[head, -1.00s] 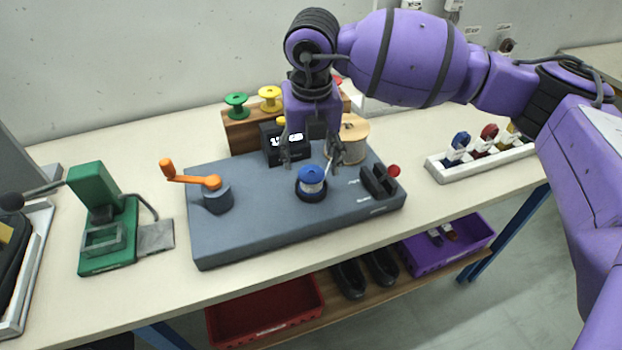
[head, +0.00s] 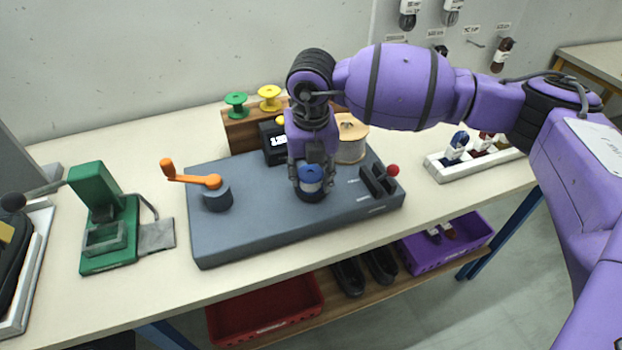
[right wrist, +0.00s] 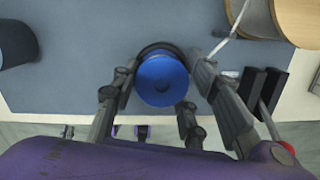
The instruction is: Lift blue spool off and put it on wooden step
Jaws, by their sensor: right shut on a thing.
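The blue spool (head: 311,175) sits upright at its round dark seat on the grey winding base (head: 240,243). It also shows in the right wrist view (right wrist: 162,80), seen from above between the fingers. My right gripper (head: 312,186) is lowered around the spool from above and shut on it. In the right wrist view the gripper fingers (right wrist: 160,100) stand on both sides of the spool. The wooden step (head: 240,137) stands behind the base, bearing a green spool (head: 236,104) and a yellow spool (head: 269,97); its right part is hidden by my arm. My left gripper is out of view.
An orange crank (head: 195,178) rises at the left of the base. A large wire reel (head: 351,142) and a dark counter box (head: 272,152) stand behind the gripper. A red-knobbed lever (head: 392,170) is to the right. A green press (head: 100,225) stands left.

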